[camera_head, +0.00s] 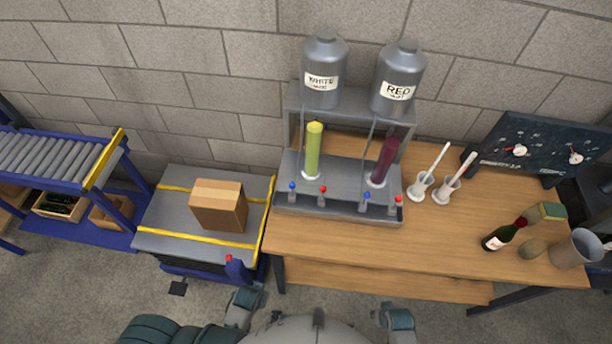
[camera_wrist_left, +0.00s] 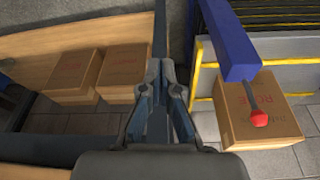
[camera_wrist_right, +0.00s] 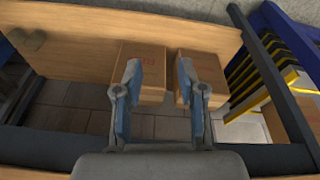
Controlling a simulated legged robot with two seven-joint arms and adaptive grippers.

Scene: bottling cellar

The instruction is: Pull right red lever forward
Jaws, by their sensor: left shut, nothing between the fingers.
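The dispenser (camera_head: 340,188) on the wooden table has a row of small blue-tipped and red-tipped levers along its front. The right red lever (camera_head: 399,199) is at the right end, below the tank labelled RED (camera_head: 397,90). The left red lever (camera_head: 322,189) is below the WHITE tank (camera_head: 323,80). My left gripper (camera_wrist_left: 160,72) is shut and empty in the left wrist view. My right gripper (camera_wrist_right: 159,68) is open and empty in the right wrist view. Neither gripper's fingers show in the head view, and no dispenser lever shows in the wrist views.
White pestle-like tools (camera_head: 448,185), a wine bottle (camera_head: 503,236) and a grey cup (camera_head: 575,249) are on the table's right. A cardboard box (camera_head: 218,205) sits on the lift table at left, which has another red-knobbed lever (camera_wrist_left: 258,117).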

